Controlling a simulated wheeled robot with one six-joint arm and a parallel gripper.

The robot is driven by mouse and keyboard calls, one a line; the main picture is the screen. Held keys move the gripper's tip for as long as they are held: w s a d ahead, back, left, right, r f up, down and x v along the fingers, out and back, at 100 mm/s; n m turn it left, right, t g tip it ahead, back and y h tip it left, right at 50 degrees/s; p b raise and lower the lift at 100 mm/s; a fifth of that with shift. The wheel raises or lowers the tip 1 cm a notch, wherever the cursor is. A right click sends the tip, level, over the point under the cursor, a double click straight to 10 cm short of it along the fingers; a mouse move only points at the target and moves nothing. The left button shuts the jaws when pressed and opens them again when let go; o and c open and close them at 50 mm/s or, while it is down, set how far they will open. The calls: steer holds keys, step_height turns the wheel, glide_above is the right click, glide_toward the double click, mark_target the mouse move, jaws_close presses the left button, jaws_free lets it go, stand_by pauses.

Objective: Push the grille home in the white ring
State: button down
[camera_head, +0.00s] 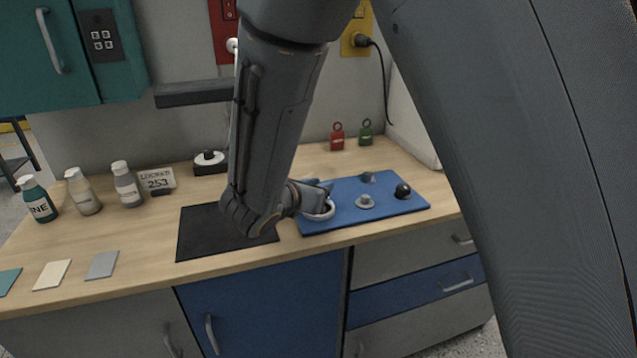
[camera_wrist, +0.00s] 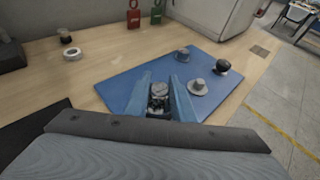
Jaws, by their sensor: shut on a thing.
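My gripper (camera_wrist: 166,82) has its two blue fingers around a small grey piece (camera_wrist: 158,91), which I take to be the grille; its lower part is dark and partly hidden. In the head view my gripper (camera_head: 322,190) is low over the left part of the blue mat (camera_head: 345,228). Another white ring-shaped thing (camera_wrist: 73,54) lies on the wood left of the mat in the wrist view.
On the mat stand a grey flanged knob (camera_head: 365,202), a black ball-topped piece (camera_head: 402,191) and a small grey piece (camera_head: 368,177). A black mat (camera_head: 205,232) lies to the left. Red (camera_head: 337,137) and green (camera_head: 365,133) tags stand behind. Bottles stand far left.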

steer(key=shift+f+b, duration=0.45)
steer(key=shift+f, duration=0.35)
steer(key=shift+f+b, duration=0.75)
steer(key=shift+f, duration=0.1)
stand_by(1.3)
steer(key=c, duration=1.4)
jaws_free()
steer(key=shift+c, duration=0.2)
steer(key=v, duration=0.7)
steer(key=shift+s+a+b, duration=0.2)
steer(key=shift+s+b, duration=0.15)
steer(key=shift+b, duration=0.05)
